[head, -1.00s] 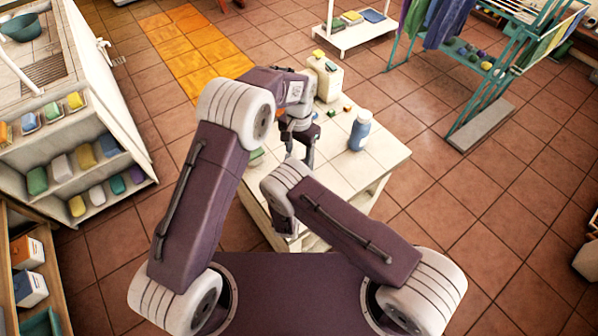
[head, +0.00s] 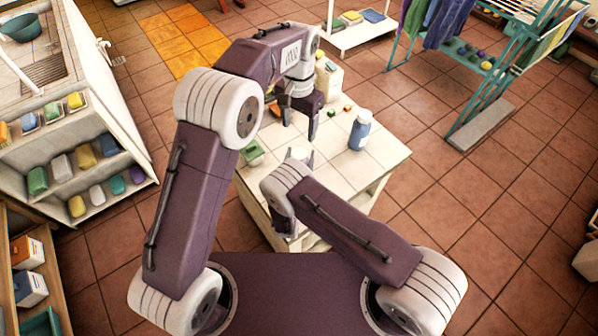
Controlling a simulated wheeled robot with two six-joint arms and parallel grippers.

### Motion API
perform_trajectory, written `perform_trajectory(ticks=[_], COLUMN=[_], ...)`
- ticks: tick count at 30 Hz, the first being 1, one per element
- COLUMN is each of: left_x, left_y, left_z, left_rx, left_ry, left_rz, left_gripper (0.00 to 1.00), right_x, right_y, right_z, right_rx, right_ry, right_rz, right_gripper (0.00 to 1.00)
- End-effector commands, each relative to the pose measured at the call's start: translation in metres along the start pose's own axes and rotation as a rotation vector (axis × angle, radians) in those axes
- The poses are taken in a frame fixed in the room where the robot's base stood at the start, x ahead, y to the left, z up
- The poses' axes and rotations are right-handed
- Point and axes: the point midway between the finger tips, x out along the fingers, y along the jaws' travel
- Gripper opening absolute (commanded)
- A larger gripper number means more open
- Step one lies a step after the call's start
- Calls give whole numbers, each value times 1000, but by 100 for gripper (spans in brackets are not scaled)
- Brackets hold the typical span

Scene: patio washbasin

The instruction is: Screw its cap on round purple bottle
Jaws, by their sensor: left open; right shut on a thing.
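My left gripper (head: 299,122) is open with its fingers pointing down above the table. I see nothing between its fingers. My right gripper (head: 303,158) is mostly hidden behind my own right arm. Only a small part shows just above the arm, around a pale thing (head: 297,153). I cannot tell whether this pale thing is the cap or part of the bottle. No purple bottle body is clearly visible. A blue bottle with a white top (head: 359,130) stands upright on the table, to the right of both grippers.
The white tiled table (head: 365,165) is clear at its front right. A cream jug (head: 329,80) stands at its back, with small coloured blocks (head: 347,108) nearby. A green item (head: 252,153) lies at the left edge. A drying rack (head: 485,75) stands beyond.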

Motion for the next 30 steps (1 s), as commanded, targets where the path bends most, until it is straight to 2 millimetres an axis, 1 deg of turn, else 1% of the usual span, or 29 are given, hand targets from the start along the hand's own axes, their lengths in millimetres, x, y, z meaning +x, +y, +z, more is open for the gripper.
perform_trajectory(ticks=[3,10,11,12,13,14,22,24,26,30], left_x=[-6,-6,-6,-6,-6,-6,-6,-5,-3,4], left_y=[0,0,0,0,0,0,0,0,0,0], left_z=[0,0,0,0,0,0,0,0,0,0], left_rx=[0,0,0,0,0,0,0,0,0,0], left_ry=[0,0,0,0,0,0,0,0,0,0], left_rz=[0,0,0,0,0,0,0,0,0,0], left_gripper=[67,67,67,67,67,67,67,67,67,67], right_x=[0,0,0,0,0,0,0,-3,-10,-38], right_y=[0,0,0,0,0,0,0,1,1,2], right_z=[0,0,0,0,0,0,0,-1,-1,-3], right_rx=[0,0,0,0,0,0,0,-1,-1,-3], right_ry=[0,0,0,0,0,0,0,1,1,2], right_rz=[0,0,0,0,0,0,0,2,3,6], right_gripper=[0,0,62,73,82,85,85,85,85,85])
